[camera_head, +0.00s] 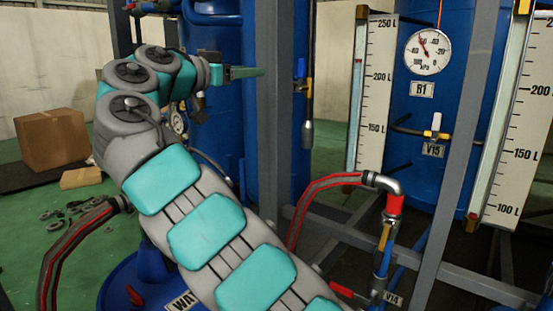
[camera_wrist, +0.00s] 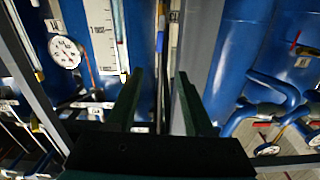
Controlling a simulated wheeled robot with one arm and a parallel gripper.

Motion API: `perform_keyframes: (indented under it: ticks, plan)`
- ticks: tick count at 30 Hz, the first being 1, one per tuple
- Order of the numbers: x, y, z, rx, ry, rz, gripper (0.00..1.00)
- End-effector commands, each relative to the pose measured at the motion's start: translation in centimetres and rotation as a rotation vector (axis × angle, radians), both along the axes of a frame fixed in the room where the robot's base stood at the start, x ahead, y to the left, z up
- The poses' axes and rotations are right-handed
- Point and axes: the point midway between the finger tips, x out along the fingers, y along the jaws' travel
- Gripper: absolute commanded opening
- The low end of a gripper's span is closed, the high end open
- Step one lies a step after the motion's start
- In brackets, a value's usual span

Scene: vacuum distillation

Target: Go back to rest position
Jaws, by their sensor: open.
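My gripper (camera_head: 258,72) is raised in the head view, its thin green fingers pointing right, in front of a blue tank and a grey post. My arm bends up from the bottom middle to the upper left. In the wrist view, the two dark green fingers of my gripper (camera_wrist: 160,78) stand apart with nothing between them. A grey post (camera_wrist: 192,60) and a blue tank lie beyond the fingertips. Whether the fingertips touch the post cannot be told.
A red-and-silver pipe (camera_head: 383,182) stands lower right.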

Motion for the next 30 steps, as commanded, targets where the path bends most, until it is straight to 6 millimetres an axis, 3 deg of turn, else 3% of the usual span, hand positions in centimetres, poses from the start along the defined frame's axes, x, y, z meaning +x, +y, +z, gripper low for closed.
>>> perform_keyframes:
  ticks: [8, 17, 23, 30]
  plan:
    - [0.2, -1.9, -0.4, -0.035, 0.057, -0.030, 0.53]
    - [0.5, -6.2, -1.9, -0.092, 0.190, -0.089, 0.53]
    - [0.1, -11.3, -3.9, -0.126, 0.342, -0.140, 0.53]
    - [-3.5, -20.8, -9.6, -0.117, 0.647, -0.194, 0.53]
